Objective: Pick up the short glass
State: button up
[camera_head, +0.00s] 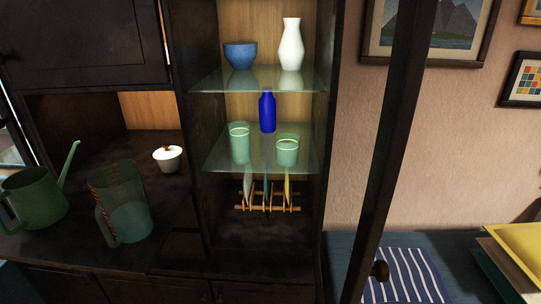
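The short glass (287,151) is green and see-through with a pale band near its rim. It stands upright on the lower glass shelf (220,158) of the open cabinet, at the right front. A taller glass (239,145) of the same green stands to its left, apart from it. A blue bottle (267,112) stands behind and between the two glasses. My gripper is not visible in this view.
A dark door frame (395,150) with a knob stands open right of the shelves. A blue bowl (240,55) and white vase (291,45) stand on the upper shelf. A plate rack (268,208) sits below. A jug (122,205) and watering can (35,197) stand left.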

aim_at(286, 144)
jog(key=u, duration=0.05)
jog(key=i, duration=1)
jog(key=z, duration=0.05)
